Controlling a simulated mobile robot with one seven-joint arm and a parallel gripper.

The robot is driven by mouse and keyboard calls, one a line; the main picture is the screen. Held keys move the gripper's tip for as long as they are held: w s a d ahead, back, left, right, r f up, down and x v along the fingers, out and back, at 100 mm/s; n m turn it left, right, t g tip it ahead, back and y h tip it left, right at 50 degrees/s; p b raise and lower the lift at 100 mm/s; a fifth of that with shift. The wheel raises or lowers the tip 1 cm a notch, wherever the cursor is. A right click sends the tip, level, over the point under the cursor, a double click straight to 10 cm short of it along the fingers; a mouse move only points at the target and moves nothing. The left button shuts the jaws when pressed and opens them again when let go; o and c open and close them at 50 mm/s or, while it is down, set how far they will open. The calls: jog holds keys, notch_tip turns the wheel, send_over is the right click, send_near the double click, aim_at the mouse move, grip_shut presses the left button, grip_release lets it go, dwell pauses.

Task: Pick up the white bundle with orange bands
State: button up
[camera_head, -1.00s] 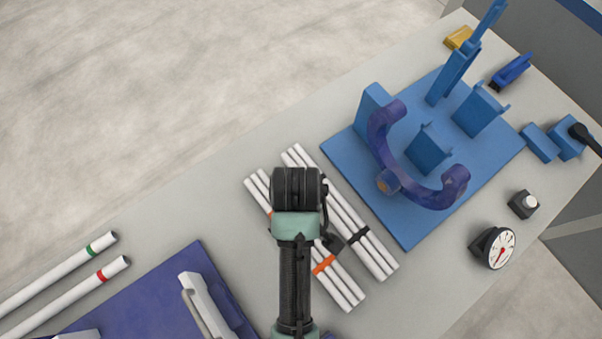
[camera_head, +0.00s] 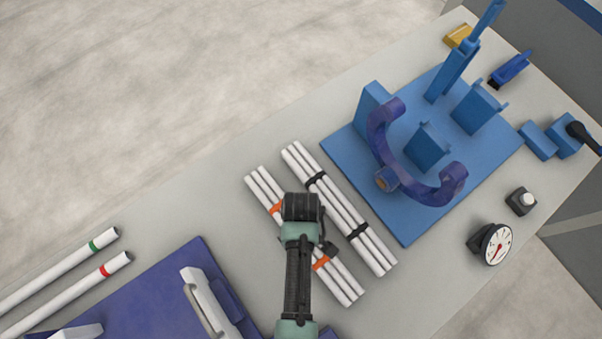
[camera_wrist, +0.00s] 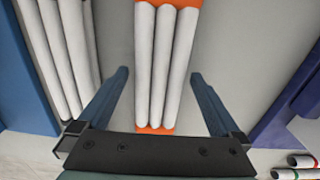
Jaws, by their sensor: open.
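The white bundle with orange bands (camera_head: 264,189) lies on the grey table, partly hidden under my arm in the head view. In the wrist view its white pipes (camera_wrist: 163,65) run between the two fingers of my gripper (camera_wrist: 158,75), with an orange band above and another below. The gripper is open, with a finger on each side of the bundle and a gap to both. I cannot tell how far above the table the fingertips are. In the head view the fingers are hidden behind my arm.
A white bundle with black bands (camera_head: 345,215) lies close beside it on the right. A blue fixture board (camera_head: 405,225) with a purple curved part (camera_head: 384,150) stands farther right. A purple board (camera_head: 215,270) is at lower left, with two loose white pipes (camera_head: 60,270) beyond it.

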jog(key=shift+f, duration=0.35)
jog(key=shift+c, duration=0.2)
grip_shut()
jog(key=shift+r, duration=0.1)
